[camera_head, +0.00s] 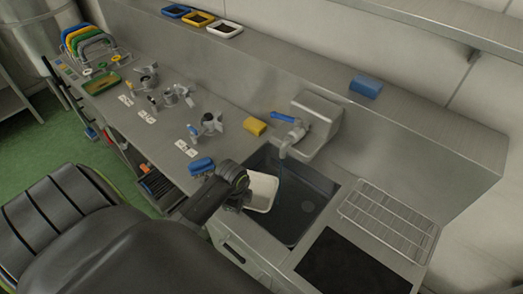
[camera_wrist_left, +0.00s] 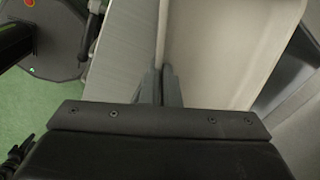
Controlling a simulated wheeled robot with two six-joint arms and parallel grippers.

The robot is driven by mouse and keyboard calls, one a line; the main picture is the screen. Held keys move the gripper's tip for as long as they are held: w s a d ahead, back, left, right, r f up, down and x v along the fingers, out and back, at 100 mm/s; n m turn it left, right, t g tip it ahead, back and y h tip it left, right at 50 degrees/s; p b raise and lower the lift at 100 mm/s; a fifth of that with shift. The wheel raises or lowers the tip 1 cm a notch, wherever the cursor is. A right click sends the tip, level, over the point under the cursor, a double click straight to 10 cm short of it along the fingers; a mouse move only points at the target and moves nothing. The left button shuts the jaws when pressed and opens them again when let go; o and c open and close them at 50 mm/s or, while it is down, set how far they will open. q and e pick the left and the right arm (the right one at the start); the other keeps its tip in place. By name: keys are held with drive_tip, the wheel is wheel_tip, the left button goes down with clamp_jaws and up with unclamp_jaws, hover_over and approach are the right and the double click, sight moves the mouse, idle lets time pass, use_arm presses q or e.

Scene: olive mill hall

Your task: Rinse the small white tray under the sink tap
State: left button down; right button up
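The small white tray (camera_head: 262,191) is over the left part of the sink basin (camera_head: 305,200), tilted. My left gripper (camera_head: 240,190) is at the tray's left edge. In the left wrist view, my left gripper's fingers (camera_wrist_left: 160,84) are closed on the tray's rim, and the pale tray (camera_wrist_left: 220,50) fills the area to the right. The tap (camera_head: 290,138) with a blue lever (camera_head: 283,117) stands behind the basin. A faint bluish streak hangs below its spout, to the right of the tray; I cannot tell surely whether water runs. My right gripper is out of view.
A yellow sponge (camera_head: 255,126) lies left of the tap, and a blue brush (camera_head: 201,166) lies near the counter's front edge. A wire rack (camera_head: 388,220) and a black mat (camera_head: 350,265) lie right of the basin. Several metal fittings stand along the left counter.

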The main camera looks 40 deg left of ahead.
use_arm(q)
drive_tip(key=shift+r, duration=0.1)
idle(0.4)
drive_tip(key=s+r, duration=0.4)
drive_tip(key=s, duration=0.1)
drive_tip(key=shift+a, duration=0.45)
drive_tip(key=shift+w, duration=0.1)
